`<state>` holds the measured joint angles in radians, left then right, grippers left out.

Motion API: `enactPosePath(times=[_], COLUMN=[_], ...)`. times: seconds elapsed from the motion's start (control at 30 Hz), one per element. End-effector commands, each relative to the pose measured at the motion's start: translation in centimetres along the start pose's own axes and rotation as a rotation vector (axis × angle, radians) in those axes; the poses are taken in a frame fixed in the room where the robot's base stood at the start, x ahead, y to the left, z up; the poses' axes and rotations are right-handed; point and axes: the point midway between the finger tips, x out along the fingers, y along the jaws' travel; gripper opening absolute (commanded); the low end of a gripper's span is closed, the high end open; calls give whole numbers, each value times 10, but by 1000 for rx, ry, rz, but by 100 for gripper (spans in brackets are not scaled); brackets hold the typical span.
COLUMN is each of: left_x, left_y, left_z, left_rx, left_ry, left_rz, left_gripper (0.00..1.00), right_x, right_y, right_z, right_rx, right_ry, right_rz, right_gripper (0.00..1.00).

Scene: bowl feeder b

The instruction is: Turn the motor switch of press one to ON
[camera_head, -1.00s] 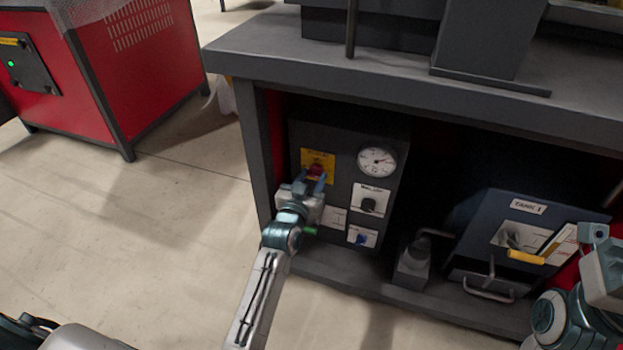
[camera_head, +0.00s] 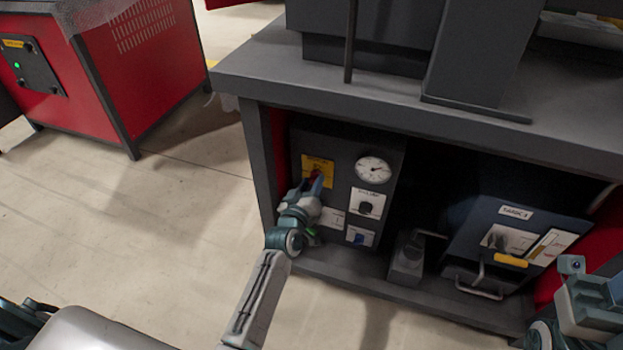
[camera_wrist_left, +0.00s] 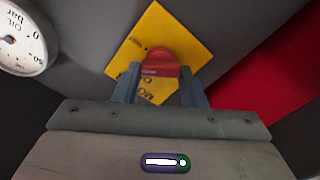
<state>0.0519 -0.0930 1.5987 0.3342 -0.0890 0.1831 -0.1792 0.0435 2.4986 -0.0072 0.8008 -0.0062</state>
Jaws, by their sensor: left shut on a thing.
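The motor switch is a red knob on a yellow plate (camera_head: 318,166), at the upper left of a dark control panel (camera_head: 340,150) under the bench. My left gripper (camera_head: 316,184) is at the knob and hides most of it in the head view. In the left wrist view the red knob (camera_wrist_left: 160,63) sits between my left fingers, which are shut on it. The yellow plate (camera_wrist_left: 155,25) looks tilted there, and its lettering is partly covered. My right gripper (camera_head: 578,285) is at the lower right, away from the panel; its jaw state is unclear.
A round gauge (camera_head: 373,170), a black selector (camera_head: 366,205) and a blue knob (camera_head: 361,237) are close to the switch. A box with a yellow handle (camera_head: 510,260) stands to the right. The bench top (camera_head: 400,95) overhangs the panel. The floor at left is clear.

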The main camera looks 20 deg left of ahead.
Motion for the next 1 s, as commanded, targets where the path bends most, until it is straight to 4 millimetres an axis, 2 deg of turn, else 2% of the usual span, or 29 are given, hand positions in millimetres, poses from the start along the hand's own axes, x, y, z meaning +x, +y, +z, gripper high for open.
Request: enactPosePath(times=[0.17,0.6,1.0], left_x=[0,0,0], left_y=[0,-2,-3], left_z=[-1,0,1], left_rx=[-168,-582,-860], left_ry=[1,2,1], left_rz=[0,1,1], left_gripper=[15,15,15], right_x=[6,5,8], right_y=[0,0,1], right_z=[0,2,0], right_rx=[4,13,13], right_ry=[-3,-25,-18], right_rz=[-4,-20,-18], right_gripper=[36,36,36])
